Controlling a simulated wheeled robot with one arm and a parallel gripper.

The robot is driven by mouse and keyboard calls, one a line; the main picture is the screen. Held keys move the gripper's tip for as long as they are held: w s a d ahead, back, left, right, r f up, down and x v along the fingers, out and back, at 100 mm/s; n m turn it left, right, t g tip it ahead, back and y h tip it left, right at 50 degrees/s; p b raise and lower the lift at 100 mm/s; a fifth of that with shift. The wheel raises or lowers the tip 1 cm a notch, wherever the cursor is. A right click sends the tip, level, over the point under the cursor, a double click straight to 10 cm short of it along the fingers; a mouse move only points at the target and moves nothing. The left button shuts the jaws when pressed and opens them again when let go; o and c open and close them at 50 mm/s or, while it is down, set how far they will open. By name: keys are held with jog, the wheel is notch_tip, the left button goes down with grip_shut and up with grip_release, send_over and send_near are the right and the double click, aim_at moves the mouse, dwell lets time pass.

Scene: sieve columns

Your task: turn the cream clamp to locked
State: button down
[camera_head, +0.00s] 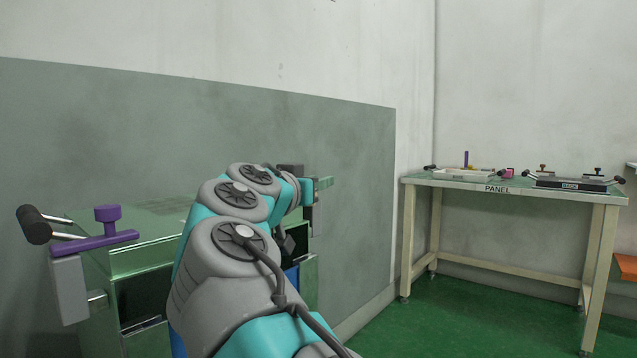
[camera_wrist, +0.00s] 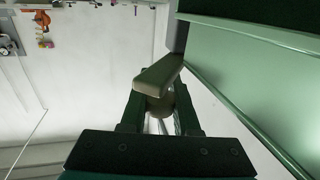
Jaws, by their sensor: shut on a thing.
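The cream clamp (camera_wrist: 157,76) shows in the wrist view as a pale lever arm with a rounded knob below it, beside the green cabinet. My gripper (camera_wrist: 160,97) is shut on its knob, with one dark finger on each side. The lever points up and to the right in that view, towards the cabinet edge. In the head view my arm covers the gripper and the cream clamp, so I cannot tell there whether the clamp is locked.
The green cabinet (camera_head: 150,258) stands at the left, with a purple clamp (camera_head: 107,235) and a black-gripped handle (camera_head: 35,225) on its near side. A table marked PANEL (camera_head: 465,184) holds trays at the back right. Green floor between is clear.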

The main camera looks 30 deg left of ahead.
jog(key=shift+r, duration=0.2)
jog(key=c, duration=0.6)
grip_release()
jog(key=shift+f, duration=0.1)
jog(key=shift+c, duration=0.2)
jog(key=s+d, duration=0.1)
jog(key=s, duration=0.6)
jog(key=shift+s+b, duration=0.35)
